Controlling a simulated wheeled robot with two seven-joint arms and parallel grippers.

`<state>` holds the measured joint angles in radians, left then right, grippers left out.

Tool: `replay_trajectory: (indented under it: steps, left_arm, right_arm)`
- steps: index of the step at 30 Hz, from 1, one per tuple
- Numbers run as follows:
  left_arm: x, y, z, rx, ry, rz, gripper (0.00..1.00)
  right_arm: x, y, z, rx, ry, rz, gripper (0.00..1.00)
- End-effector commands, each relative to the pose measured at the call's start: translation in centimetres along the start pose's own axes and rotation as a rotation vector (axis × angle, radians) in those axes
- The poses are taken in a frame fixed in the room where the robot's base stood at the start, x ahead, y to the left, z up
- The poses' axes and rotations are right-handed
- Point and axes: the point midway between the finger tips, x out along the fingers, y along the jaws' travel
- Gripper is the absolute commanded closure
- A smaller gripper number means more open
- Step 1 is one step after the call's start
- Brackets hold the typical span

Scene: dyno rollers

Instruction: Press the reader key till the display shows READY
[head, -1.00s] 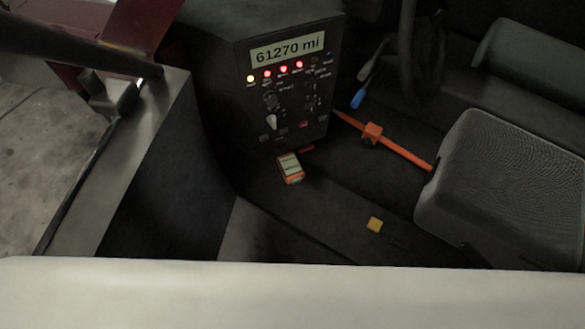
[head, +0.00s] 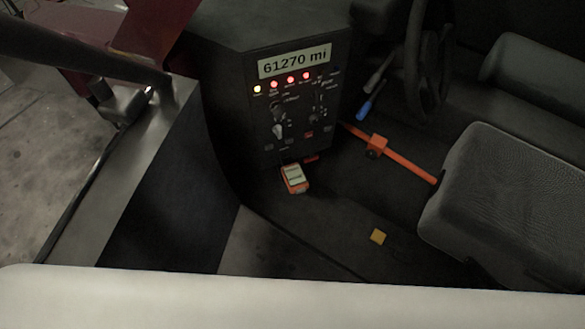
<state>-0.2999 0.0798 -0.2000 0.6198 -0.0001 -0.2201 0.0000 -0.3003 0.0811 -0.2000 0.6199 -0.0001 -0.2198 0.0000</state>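The code reader (head: 295,179), a small orange device with a pale screen face, is low on the dark car floor below the dash panel. Its screen text and its key are too small to read. The dash display (head: 294,61) shows "61270 mi". No gripper shows in the head view, so neither hand is seen near the reader.
The dash panel (head: 300,105) carries one yellow and several red lights. An orange bar (head: 405,158) runs from the panel to the grey seat (head: 505,190). A steering wheel (head: 420,75) stands behind it. A pale sill (head: 290,300) crosses the front.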

Motion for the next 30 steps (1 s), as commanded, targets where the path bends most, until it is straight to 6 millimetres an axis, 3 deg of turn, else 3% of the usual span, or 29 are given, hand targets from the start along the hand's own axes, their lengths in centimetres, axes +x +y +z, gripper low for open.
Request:
replay_trajectory:
  steps: [3,30]
  left_arm:
    - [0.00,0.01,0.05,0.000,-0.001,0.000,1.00]
    - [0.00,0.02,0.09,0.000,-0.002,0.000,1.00]
  right_arm:
    - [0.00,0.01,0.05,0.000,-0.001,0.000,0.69]
    - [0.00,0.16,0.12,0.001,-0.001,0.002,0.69]
